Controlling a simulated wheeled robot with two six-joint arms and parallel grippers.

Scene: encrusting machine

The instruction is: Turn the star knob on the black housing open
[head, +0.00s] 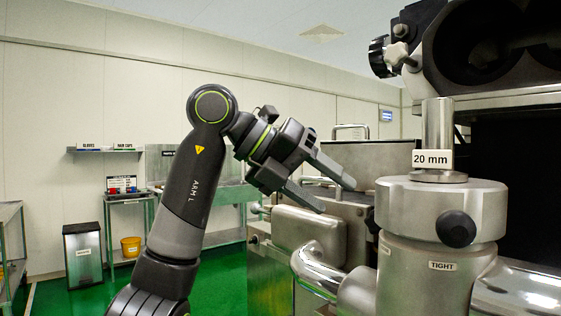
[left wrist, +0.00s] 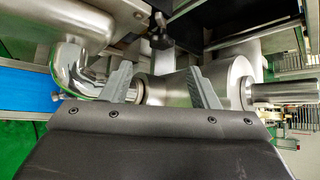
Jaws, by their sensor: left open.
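The black housing (head: 490,50) is at the upper right of the head view, with large round openings. My left gripper (head: 336,196) is open and empty. It appears below and to the left of the star knob in the picture, apart from it, with its fingers pointing right. In the left wrist view its two fingers (left wrist: 161,88) stand apart in front of a steel cylinder. A small dark knob (left wrist: 160,40) shows above them; I cannot tell which knob it is.
A steel collar (head: 440,208) with a round black knob (head: 457,229) and a post labelled 20 mm stands below the housing. A curved chrome pipe (head: 318,268) and steel boxes (head: 305,235) lie close to my left gripper. Open air lies between gripper and star knob.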

